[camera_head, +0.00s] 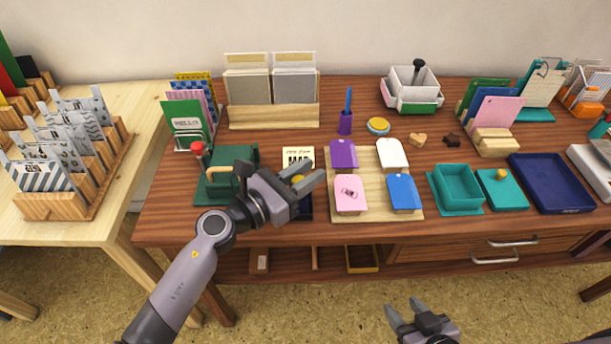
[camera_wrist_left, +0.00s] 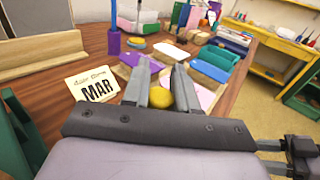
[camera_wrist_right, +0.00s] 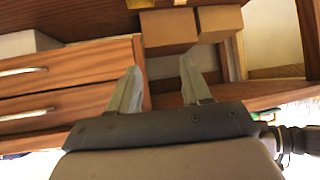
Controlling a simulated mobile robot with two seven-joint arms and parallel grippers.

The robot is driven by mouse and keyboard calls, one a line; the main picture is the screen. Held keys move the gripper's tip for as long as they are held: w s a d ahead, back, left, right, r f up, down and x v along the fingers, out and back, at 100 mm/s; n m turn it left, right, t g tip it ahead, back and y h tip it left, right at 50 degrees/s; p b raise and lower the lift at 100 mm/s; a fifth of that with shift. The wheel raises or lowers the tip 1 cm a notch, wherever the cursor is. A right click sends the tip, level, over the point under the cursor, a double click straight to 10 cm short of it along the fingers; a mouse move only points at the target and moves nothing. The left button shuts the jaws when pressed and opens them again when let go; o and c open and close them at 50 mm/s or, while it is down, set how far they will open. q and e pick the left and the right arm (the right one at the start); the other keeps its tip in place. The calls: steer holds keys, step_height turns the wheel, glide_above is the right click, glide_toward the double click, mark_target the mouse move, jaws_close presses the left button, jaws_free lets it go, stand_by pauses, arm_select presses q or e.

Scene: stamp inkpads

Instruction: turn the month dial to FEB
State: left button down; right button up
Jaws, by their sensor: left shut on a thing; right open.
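A cream card with the printed word MAR (camera_head: 298,156) stands behind my left gripper (camera_head: 311,176). The word MAR reads clearly in the left wrist view (camera_wrist_left: 97,86). A round yellow knob (camera_wrist_left: 187,93) sits between the fingers of my left gripper (camera_wrist_left: 168,78), which is shut on it. The knob shows only partly in the head view (camera_head: 298,180), behind the fingers. A dark navy base (camera_head: 306,207) shows below the gripper, and the hand hides much of it. My right gripper (camera_head: 404,304) is open and empty in front of the table, below its top.
To the right is a wooden board (camera_head: 375,208) with purple, white, pink and blue pieces. A green base with a red-knobbed handle (camera_head: 198,150) stands at left. Teal trays (camera_head: 459,186) lie further right. Drawers (camera_wrist_right: 65,85) and brown boxes (camera_wrist_right: 168,30) face my right gripper.

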arm_select(q)
steer(key=shift+f+m+g+h+b, duration=0.3)
steer(key=shift+m+g+h+b, duration=0.1)
steer(key=shift+m+g+b, duration=0.1)
steer(key=m+g+h+b, duration=0.1)
steer(key=g+b, duration=0.1)
steer(key=b, duration=0.1)
steer(key=m+g+h+b, duration=0.1)
steer(key=m+g+b, duration=0.1)
steer(key=g+b, duration=0.1)
steer(key=m+g+h+b, duration=0.1)
steer(key=m+g+b, duration=0.1)
steer(key=b, duration=0.2)
steer(key=shift+s+d+g, duration=0.15)
steer(key=shift+s+g, duration=0.15)
steer(key=shift+s, duration=0.1)
steer(key=shift+r+m+g+b, duration=0.15)
steer(key=shift+m+g+b, duration=0.15)
steer(key=shift+g+b, duration=0.3)
steer(key=shift+s+r, duration=0.1)
steer(key=c, duration=0.9)
jaws_free()
step_height(320, 180, up, 20)
steer(key=shift+r+p, duration=0.1)
steer(key=shift+p, duration=1.15)
